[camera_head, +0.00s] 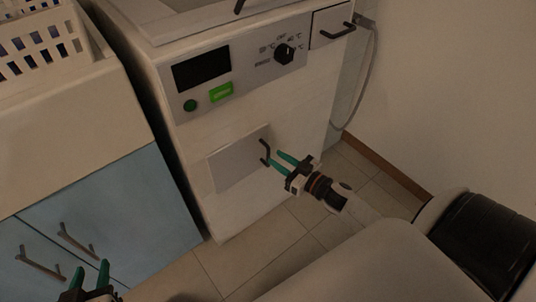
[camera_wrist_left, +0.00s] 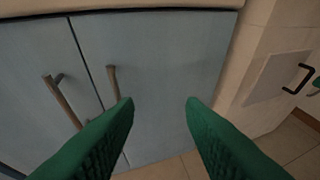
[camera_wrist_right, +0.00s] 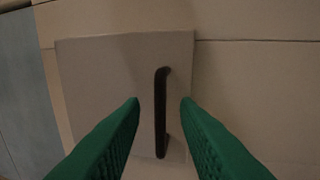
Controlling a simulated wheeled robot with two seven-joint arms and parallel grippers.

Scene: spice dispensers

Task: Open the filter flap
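The filter flap (camera_head: 236,161) is a pale square panel low on the front of the white washing machine (camera_head: 290,100). It looks shut, with a dark bar handle (camera_head: 265,152) near its right edge. My right gripper (camera_head: 282,160) is open just in front of this handle. In the right wrist view the flap (camera_wrist_right: 105,90) fills the middle and its upright handle (camera_wrist_right: 160,112) shows between the two green fingers, which do not appear to touch it. My left gripper (camera_head: 92,276) is open and empty at the lower left, in front of the blue cabinet (camera_wrist_left: 150,60).
The cabinet's handles (camera_head: 75,240) are near my left gripper. A white basket (camera_head: 40,45) stands on the counter at upper left. The machine has a control panel with a knob (camera_head: 284,53) and a drawer (camera_head: 330,25). Tiled floor (camera_head: 290,240) is clear below.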

